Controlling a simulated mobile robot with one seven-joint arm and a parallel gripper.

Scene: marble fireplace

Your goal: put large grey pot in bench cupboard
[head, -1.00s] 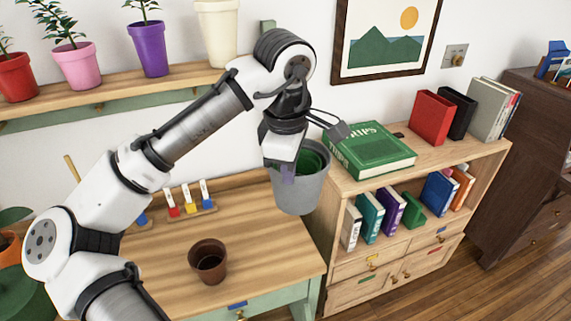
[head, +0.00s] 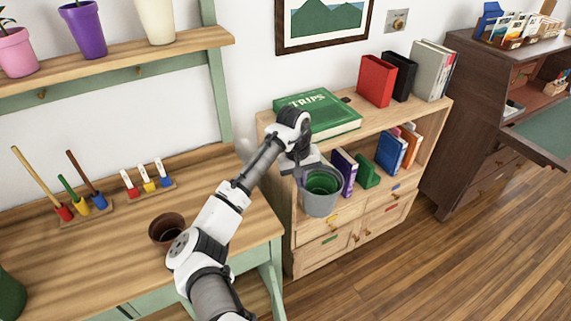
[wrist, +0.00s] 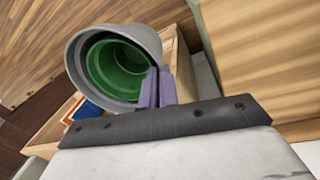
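The large grey pot (head: 320,204) hangs in the air in front of the low bookshelf, to the right of the bench. It also shows in the wrist view (wrist: 142,38), with green pots (wrist: 115,65) nested inside it. My gripper (head: 300,177) is shut on the pot's rim; its purple fingers also show in the wrist view (wrist: 157,88). The wooden-topped bench (head: 110,245) has a pale green frame and front at the lower left. The inside of a bench cupboard is not visible from here.
A brown pot (head: 164,228) and coloured hand tools (head: 85,200) are on the bench top. The bookshelf (head: 390,120) carries a big green book (head: 325,113) and other books. A dark desk (head: 470,130) stands right. The wooden floor (head: 430,270) in front is clear.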

